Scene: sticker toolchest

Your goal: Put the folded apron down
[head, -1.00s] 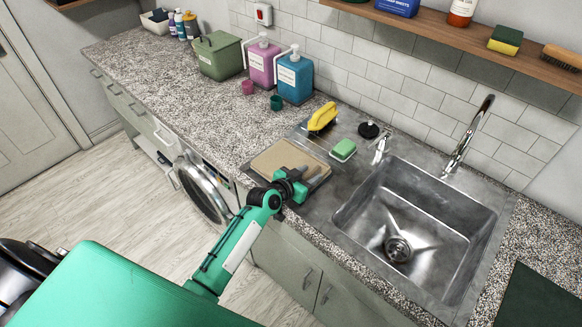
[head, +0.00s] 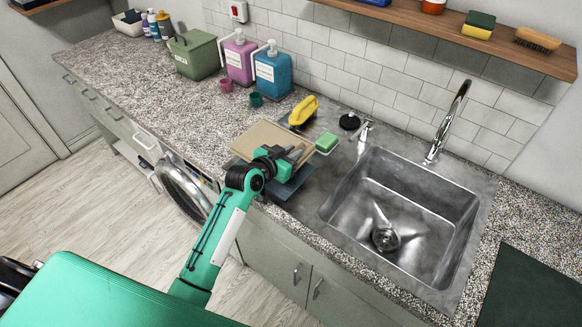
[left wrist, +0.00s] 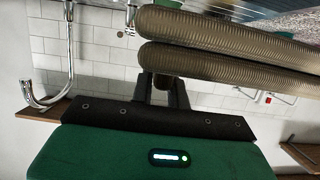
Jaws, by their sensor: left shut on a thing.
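The folded apron (head: 262,141) is a flat tan bundle at the front of the counter, left of the sink, in the head view. My left gripper (head: 290,153) is shut on its right-hand side and holds it slightly above the drainboard. In the left wrist view, the apron's two thick brown folds (left wrist: 230,55) fill the upper right, close to the gripper's dark fingers (left wrist: 163,92). The fingertips are hidden there. My right gripper is not in view.
A green sponge (head: 326,143), yellow brush (head: 303,110) and black stopper (head: 350,121) sit beyond the apron. The empty sink (head: 400,215) is to the right. The speckled counter (head: 150,90) is clear to the left.

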